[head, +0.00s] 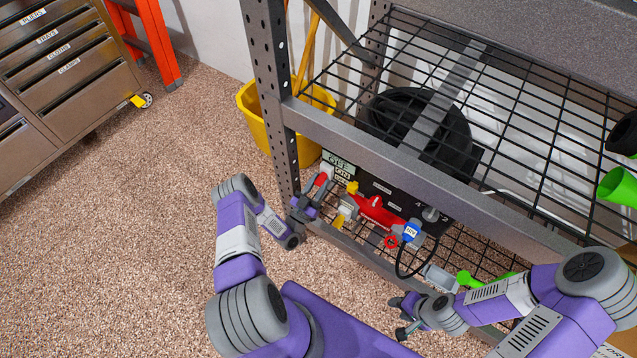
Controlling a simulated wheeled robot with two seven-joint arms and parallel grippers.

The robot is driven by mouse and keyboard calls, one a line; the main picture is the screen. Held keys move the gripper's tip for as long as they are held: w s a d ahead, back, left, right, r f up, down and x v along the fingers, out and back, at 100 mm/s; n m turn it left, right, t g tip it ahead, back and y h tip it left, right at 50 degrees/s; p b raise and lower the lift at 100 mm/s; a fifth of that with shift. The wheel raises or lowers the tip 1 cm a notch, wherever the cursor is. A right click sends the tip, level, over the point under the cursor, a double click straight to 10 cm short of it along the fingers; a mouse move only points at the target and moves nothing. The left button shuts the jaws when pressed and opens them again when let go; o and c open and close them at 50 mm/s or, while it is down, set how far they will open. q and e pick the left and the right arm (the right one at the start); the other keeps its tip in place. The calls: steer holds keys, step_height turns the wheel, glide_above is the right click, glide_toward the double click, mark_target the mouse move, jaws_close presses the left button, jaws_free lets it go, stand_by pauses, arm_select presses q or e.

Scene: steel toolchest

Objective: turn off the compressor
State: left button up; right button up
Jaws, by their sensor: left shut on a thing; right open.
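The compressor sits on the lower wire shelf of the steel rack, with a dark front panel (447,201) and a black round tank (440,118) behind it. A sign with OFF and ON lettering (340,165) is at the panel's left end. Just below it is a red lever (321,179) with a grey end. My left gripper (314,196) is at this lever and shut on it; the fingers partly hide it. My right gripper (402,318) is open and empty, low in front of the shelf, apart from the compressor.
Red, yellow and blue fittings (380,213) and a black hose (400,262) stand close right of the lever. The rack post (275,100) and upper shelf beam (400,160) hem in the space. A yellow bucket (253,118) stands behind. Open floor (130,220) lies left.

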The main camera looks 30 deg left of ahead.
stand_by(0.4)
arm_select(q)
steer(key=o, duration=1)
steer(key=shift+o, duration=0.2)
steer(key=p+v, duration=0.1)
steer(key=v, duration=0.6)
steer(key=shift+s+f, duration=0.15)
steer(key=shift+s, duration=0.05)
